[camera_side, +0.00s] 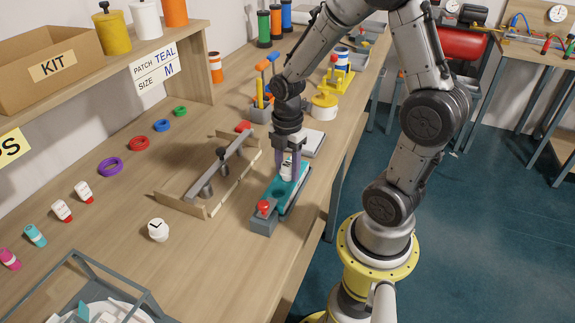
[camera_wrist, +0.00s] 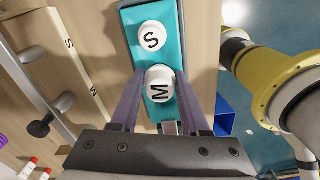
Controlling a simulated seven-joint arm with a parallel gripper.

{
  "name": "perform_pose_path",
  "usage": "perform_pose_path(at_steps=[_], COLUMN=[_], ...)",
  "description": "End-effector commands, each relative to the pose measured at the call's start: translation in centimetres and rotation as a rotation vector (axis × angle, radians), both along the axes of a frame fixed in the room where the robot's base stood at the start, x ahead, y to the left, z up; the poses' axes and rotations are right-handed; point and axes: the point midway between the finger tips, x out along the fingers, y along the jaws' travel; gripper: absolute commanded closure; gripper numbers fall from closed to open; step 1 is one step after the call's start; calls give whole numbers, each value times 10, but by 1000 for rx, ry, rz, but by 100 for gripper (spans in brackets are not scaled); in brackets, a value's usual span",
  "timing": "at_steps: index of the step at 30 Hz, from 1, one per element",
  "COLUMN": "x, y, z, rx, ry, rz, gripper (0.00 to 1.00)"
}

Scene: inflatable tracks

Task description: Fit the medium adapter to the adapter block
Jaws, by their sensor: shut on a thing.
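The medium adapter (camera_wrist: 160,84) is a white round cap marked M. In the wrist view it is between the two fingers of my gripper (camera_wrist: 159,78), which is shut on it. In the side view my gripper (camera_side: 287,176) points down over the teal adapter block (camera_side: 293,189), with a white adapter (camera_side: 286,167) between its fingers. I cannot tell whether the M cap touches the block. The block's near end is grey with a red knob (camera_side: 263,207).
A wooden rack (camera_side: 203,208) with a grey bar stands left of the block. A white round piece (camera_side: 158,230) lies on the bench at the near left. Coloured rings and small bottles line the bench's left side. A sign (camera_side: 154,66) reads PATCH TEAL, SIZE M.

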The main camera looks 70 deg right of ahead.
Motion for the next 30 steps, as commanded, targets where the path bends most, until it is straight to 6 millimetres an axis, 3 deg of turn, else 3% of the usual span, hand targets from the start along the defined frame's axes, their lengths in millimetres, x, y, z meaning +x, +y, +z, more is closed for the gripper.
perform_pose_path(at_steps=[4, 5, 10, 22, 30], x=[0, 0, 0, 1, 1], y=[0, 0, 0, 0, -1], z=[-4, -4, -4, 6, 57], rx=[1, 0, 1, -1, -3], ry=[2, 1, 2, -3, -7], rz=[0, 0, 0, 0, 0], gripper=[100, 51, 20, 20, 20])
